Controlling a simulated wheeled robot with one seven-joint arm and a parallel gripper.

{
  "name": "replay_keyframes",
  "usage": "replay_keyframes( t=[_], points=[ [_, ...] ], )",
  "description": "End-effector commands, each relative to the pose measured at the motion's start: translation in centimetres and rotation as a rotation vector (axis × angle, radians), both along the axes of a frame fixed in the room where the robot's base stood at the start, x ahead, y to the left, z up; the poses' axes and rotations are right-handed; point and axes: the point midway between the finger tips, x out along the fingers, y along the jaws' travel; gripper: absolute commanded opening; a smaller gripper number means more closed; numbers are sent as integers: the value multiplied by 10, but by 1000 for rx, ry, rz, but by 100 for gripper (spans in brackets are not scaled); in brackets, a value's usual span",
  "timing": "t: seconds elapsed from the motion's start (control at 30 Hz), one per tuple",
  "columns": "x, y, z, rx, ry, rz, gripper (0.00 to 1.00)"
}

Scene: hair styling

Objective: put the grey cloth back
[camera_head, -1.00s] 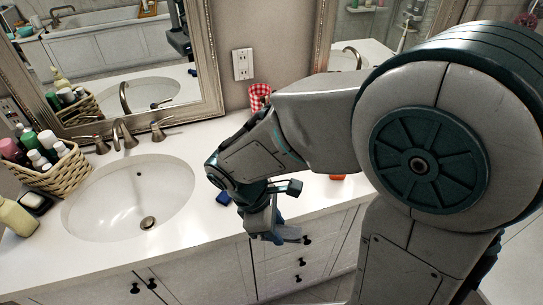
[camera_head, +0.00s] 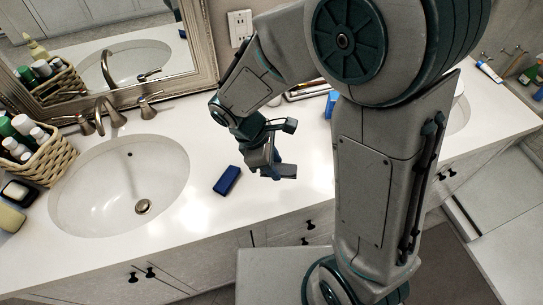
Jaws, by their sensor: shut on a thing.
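My gripper (camera_head: 280,170) is in the middle of the view, above the white counter right of the sink. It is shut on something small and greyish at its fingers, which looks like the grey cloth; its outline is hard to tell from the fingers. No other grey cloth shows clearly on the counter. My arm hides part of the counter behind it.
A dark blue block (camera_head: 227,180) lies on the counter (camera_head: 200,215) left of my gripper. The sink (camera_head: 110,185) and a wicker basket (camera_head: 45,158) of bottles are at left. A blue item (camera_head: 331,103) stands beside my arm. The front counter strip is clear.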

Motion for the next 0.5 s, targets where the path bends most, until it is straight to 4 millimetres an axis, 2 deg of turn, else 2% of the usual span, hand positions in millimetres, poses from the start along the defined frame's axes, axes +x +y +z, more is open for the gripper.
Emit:
replay_keyframes(
  t=[0.3,0.5],
  points=[
    [51,1,-30,-2,3,-1,17],
    [71,2,-42,-1,1,2,17]
  ],
)
